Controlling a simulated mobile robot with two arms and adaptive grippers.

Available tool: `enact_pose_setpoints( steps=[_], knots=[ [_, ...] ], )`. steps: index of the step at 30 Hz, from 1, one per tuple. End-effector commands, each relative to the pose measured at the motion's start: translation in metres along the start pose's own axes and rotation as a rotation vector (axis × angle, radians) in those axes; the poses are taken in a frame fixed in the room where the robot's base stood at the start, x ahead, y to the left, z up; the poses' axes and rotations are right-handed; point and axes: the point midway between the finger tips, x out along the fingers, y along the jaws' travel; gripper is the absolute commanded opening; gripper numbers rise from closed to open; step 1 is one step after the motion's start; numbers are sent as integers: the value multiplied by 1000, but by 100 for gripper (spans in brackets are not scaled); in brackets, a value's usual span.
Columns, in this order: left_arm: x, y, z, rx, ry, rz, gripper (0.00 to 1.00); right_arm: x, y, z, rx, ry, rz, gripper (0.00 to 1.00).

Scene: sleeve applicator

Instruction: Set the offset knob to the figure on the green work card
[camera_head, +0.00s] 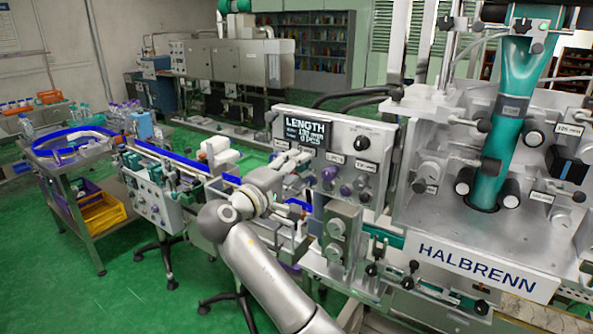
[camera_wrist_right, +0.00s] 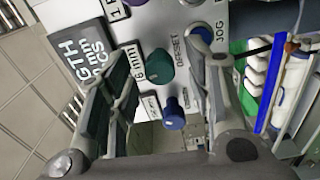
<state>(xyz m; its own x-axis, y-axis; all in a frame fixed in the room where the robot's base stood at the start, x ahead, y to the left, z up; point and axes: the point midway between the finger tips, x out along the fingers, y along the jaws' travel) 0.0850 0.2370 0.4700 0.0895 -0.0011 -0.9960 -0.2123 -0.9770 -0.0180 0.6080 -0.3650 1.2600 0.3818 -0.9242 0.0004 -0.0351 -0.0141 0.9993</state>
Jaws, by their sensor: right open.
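A dark green knob (camera_wrist_right: 160,66) sits on the panel in the right wrist view, beside lettering that seems to read OFFSET. Its exact setting is too small to read. A label (camera_wrist_right: 130,62) ending in "6 mm" is next to it, partly hidden by a finger. My right gripper (camera_wrist_right: 164,60) is open, its fingers on either side of the green knob in this view; I cannot tell whether they touch it. In the head view the right gripper (camera_head: 303,187) is at the left side of the control panel (camera_head: 345,128). I cannot make out a green work card. My left gripper is not in view.
A blue knob (camera_wrist_right: 174,113) is close to the green knob, between the fingers in view. A LENGTH display (camera_head: 306,131) and a black knob (camera_head: 361,143) are on the panel. A blue-edged conveyor (camera_head: 170,157) runs left. A teal sleeve tube (camera_head: 492,165) stands right.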

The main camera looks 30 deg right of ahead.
Motion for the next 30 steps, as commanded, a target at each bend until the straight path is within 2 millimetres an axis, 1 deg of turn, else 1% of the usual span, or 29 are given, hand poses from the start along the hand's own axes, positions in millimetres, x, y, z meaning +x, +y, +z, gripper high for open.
enact_pose_setpoints(
  steps=[5, 9, 12, 15, 18, 21, 30],
  knots=[
    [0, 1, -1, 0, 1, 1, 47, -32, -1, -1, 1, 5, -4, 47],
    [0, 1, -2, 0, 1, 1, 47, -63, -1, -1, 2, 5, -5, 47],
    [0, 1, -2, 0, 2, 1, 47, -83, -1, 0, 1, 4, -4, 47],
    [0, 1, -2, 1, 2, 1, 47, -98, -1, 0, -1, 1, -4, 47],
    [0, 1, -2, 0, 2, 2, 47, -108, -1, 0, -1, 2, -4, 47],
    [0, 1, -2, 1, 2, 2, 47, -113, -1, 0, 0, 0, -3, 47],
    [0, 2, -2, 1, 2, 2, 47, -114, -1, 0, 0, 0, -2, 47]
  ],
)
